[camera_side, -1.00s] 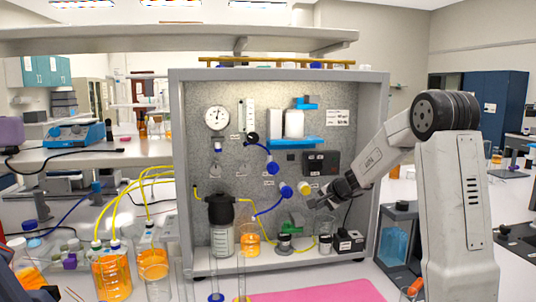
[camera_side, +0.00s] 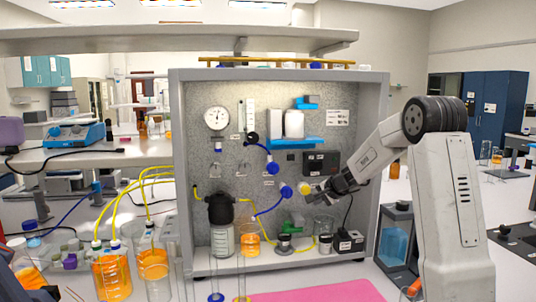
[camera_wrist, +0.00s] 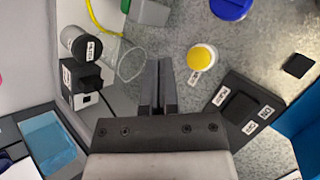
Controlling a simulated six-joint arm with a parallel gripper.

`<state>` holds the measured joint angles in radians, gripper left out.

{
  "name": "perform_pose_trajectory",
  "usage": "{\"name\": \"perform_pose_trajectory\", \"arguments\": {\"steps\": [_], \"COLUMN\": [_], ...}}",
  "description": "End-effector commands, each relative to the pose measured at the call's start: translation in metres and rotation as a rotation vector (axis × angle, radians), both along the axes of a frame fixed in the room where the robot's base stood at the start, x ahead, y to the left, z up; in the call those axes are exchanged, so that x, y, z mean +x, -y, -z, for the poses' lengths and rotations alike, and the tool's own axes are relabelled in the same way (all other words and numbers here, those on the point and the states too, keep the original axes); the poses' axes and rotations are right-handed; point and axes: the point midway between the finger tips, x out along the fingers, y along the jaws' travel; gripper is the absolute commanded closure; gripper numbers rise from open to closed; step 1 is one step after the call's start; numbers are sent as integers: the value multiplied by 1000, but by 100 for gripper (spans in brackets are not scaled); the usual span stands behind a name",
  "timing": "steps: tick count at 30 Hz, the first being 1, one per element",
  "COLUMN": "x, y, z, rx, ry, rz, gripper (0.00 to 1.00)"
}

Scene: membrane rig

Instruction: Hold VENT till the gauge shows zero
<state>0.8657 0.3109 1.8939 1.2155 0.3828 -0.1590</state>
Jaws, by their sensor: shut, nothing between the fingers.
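The round white gauge (camera_side: 217,117) is at the upper left of the grey panel; its needle is too small to read. A yellow round button (camera_side: 304,188) is low on the panel, just left of my gripper (camera_side: 311,197). In the wrist view the yellow button (camera_wrist: 201,56) has a white label that I cannot read clearly. It lies ahead and to the right of my gripper (camera_wrist: 158,86), whose fingers are shut with nothing between them. The fingers appear apart from the button. I cannot make out which control is marked VENT.
A dark switch box (camera_wrist: 240,107) is on the panel to the right in the wrist view. Blue valves (camera_side: 286,191), a green valve (camera_side: 292,222) and a black-capped filter housing (camera_side: 221,210) are nearby. Bottles with orange liquid (camera_side: 112,275) stand at left.

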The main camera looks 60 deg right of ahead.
Motion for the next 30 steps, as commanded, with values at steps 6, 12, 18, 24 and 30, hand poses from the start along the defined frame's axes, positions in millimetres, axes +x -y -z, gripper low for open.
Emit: {"name": "perform_pose_trajectory", "arguments": {"steps": [6,12,18,24,30], "x": [17,31,40,43,43], "y": [17,31,40,43,43], "z": [1,0,0,0,0], "rx": [1,0,0,0,0], "ry": [-1,0,1,0,0], "rz": [-1,0,0,0,0], "gripper": [100,100,100,100,100]}}
